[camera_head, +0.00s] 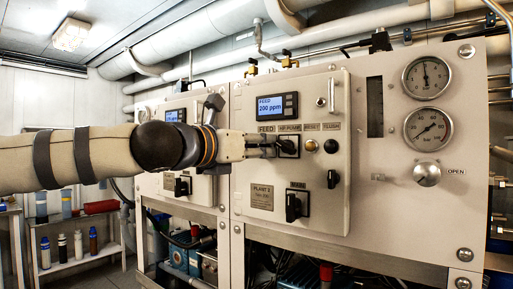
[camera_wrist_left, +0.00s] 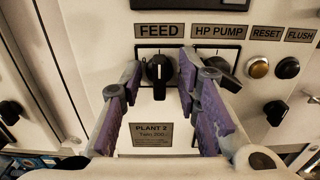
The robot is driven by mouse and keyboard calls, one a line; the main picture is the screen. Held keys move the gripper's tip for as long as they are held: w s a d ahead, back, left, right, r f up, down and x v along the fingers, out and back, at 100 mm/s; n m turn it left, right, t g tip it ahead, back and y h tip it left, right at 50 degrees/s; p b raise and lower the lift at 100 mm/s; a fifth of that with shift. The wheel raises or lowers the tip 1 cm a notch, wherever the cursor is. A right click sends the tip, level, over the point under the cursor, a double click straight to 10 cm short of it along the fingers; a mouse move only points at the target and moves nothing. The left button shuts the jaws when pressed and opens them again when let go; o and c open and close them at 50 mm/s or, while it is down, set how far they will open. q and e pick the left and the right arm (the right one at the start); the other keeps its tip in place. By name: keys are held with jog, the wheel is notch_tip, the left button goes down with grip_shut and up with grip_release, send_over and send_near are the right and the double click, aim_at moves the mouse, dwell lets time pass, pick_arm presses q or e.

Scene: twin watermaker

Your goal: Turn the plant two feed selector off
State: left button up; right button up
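The plant two feed selector (camera_wrist_left: 158,69) is a black knob under the FEED label (camera_wrist_left: 159,31), with its white mark standing about upright in the left wrist view. My left gripper (camera_wrist_left: 160,80) is open, its purple-padded fingers on either side of the knob, with a visible gap at each side. In the head view, my left gripper (camera_head: 272,146) reaches in from the left to the plant 2 panel (camera_head: 243,176), and hides the feed selector. The panel display (camera_head: 277,106) reads FEED 200 ppm. My right gripper is not in view.
The HP PUMP knob (camera_wrist_left: 224,66) is close to my right finger. RESET (camera_head: 311,146) and FLUSH (camera_head: 331,146) buttons lie further right. A MAIN switch (camera_head: 294,206) sits below. Gauges (camera_head: 427,78) and a round OPEN knob (camera_head: 427,173) are on the right panel.

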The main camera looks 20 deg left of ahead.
pick_arm(q)
jog(key=shift+s+a, duration=0.1)
grip_shut()
jog(key=shift+n, duration=0.3)
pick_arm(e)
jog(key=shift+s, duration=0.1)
pick_arm(q)
jog(key=shift+f+n+b, duration=0.15)
jog(key=shift+n+b, duration=1.2)
jog(key=shift+n, duration=4.35)
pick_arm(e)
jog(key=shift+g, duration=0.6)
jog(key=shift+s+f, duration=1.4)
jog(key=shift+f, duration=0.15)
